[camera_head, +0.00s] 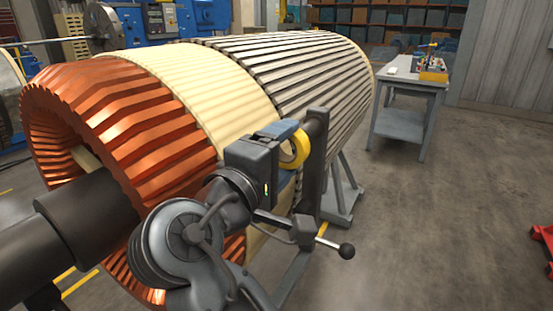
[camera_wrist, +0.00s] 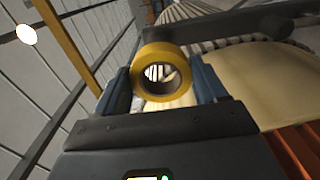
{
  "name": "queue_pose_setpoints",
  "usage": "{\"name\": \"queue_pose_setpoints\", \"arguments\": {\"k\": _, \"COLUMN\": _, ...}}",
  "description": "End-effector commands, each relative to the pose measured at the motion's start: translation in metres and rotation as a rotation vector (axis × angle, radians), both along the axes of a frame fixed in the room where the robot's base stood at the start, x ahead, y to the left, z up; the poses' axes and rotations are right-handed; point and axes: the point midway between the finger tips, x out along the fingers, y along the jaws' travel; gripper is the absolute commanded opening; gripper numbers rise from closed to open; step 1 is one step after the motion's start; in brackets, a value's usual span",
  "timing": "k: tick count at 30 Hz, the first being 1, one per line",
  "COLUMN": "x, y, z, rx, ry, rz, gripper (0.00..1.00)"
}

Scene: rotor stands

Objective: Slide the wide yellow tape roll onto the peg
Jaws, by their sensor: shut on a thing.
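The wide yellow tape roll (camera_head: 303,146) is between the blue fingers of my gripper (camera_head: 289,152), off the floor, beside a dark upright post (camera_head: 315,165) of the rotor stand. In the wrist view the roll (camera_wrist: 158,52) is gripped by its two sides between the fingers (camera_wrist: 160,80), with its open hole facing the camera. The post has a thick dark round piece (camera_head: 318,117) at its top, close to the roll. I cannot tell for sure whether this piece is the peg, nor whether the roll touches it. Part of the roll is hidden behind my gripper in the head view.
The large rotor, with copper windings (camera_head: 120,125), a cream band (camera_head: 195,85) and grey slats (camera_head: 300,70), lies close behind my arm. A black ball-ended handle (camera_head: 347,250) sticks out below. A grey worktable (camera_head: 395,125) stands at the right. The right floor is mostly clear.

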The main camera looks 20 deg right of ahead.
Motion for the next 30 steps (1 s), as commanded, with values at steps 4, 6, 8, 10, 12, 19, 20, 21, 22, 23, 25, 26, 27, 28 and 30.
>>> {"name": "queue_pose_setpoints", "arguments": {"k": 4, "x": 0.0057, "y": -0.0081, "z": -0.0007, "rx": 0.0, "ry": 0.0, "rz": 0.0, "gripper": 0.44}}
{"name": "queue_pose_setpoints", "arguments": {"k": 6, "x": 0.0051, "y": -0.0068, "z": 0.0001, "rx": 0.0, "ry": 0.0, "rz": 0.001, "gripper": 0.44}}
{"name": "queue_pose_setpoints", "arguments": {"k": 8, "x": 0.0051, "y": -0.0067, "z": 0.0001, "rx": 0.0, "ry": 0.0, "rz": 0.001, "gripper": 0.44}}
{"name": "queue_pose_setpoints", "arguments": {"k": 10, "x": 0.0049, "y": -0.0067, "z": 0.0003, "rx": 0.0, "ry": 0.0, "rz": 0.001, "gripper": 0.44}}
{"name": "queue_pose_setpoints", "arguments": {"k": 12, "x": 0.0045, "y": -0.007, "z": 0.0007, "rx": 0.001, "ry": -0.001, "rz": 0.001, "gripper": 0.44}}
{"name": "queue_pose_setpoints", "arguments": {"k": 19, "x": 0.0017, "y": -0.009, "z": 0.0016, "rx": 0.004, "ry": -0.005, "rz": -0.001, "gripper": 0.44}}
{"name": "queue_pose_setpoints", "arguments": {"k": 20, "x": 0.0015, "y": -0.0091, "z": 0.0014, "rx": 0.004, "ry": -0.005, "rz": -0.001, "gripper": 0.44}}
{"name": "queue_pose_setpoints", "arguments": {"k": 21, "x": 0.0014, "y": -0.0092, "z": 0.0011, "rx": 0.004, "ry": -0.006, "rz": -0.001, "gripper": 0.44}}
{"name": "queue_pose_setpoints", "arguments": {"k": 22, "x": 0.0015, "y": -0.0092, "z": 0.0009, "rx": 0.004, "ry": -0.006, "rz": -0.001, "gripper": 0.44}}
{"name": "queue_pose_setpoints", "arguments": {"k": 23, "x": 0.0015, "y": -0.0092, "z": 0.0008, "rx": 0.004, "ry": -0.006, "rz": -0.001, "gripper": 0.44}}
{"name": "queue_pose_setpoints", "arguments": {"k": 25, "x": 0.0015, "y": -0.0091, "z": 0.0007, "rx": 0.004, "ry": -0.006, "rz": -0.001, "gripper": 0.44}}
{"name": "queue_pose_setpoints", "arguments": {"k": 26, "x": 0.0015, "y": -0.0091, "z": 0.0007, "rx": 0.004, "ry": -0.006, "rz": -0.001, "gripper": 0.44}}
{"name": "queue_pose_setpoints", "arguments": {"k": 27, "x": 0.0015, "y": -0.0091, "z": 0.0007, "rx": 0.004, "ry": -0.006, "rz": -0.001, "gripper": 0.44}}
{"name": "queue_pose_setpoints", "arguments": {"k": 28, "x": 0.0015, "y": -0.0091, "z": 0.0007, "rx": 0.004, "ry": -0.006, "rz": -0.001, "gripper": 0.44}}
{"name": "queue_pose_setpoints", "arguments": {"k": 30, "x": 0.0015, "y": -0.0091, "z": 0.0007, "rx": 0.004, "ry": -0.006, "rz": -0.001, "gripper": 0.44}}
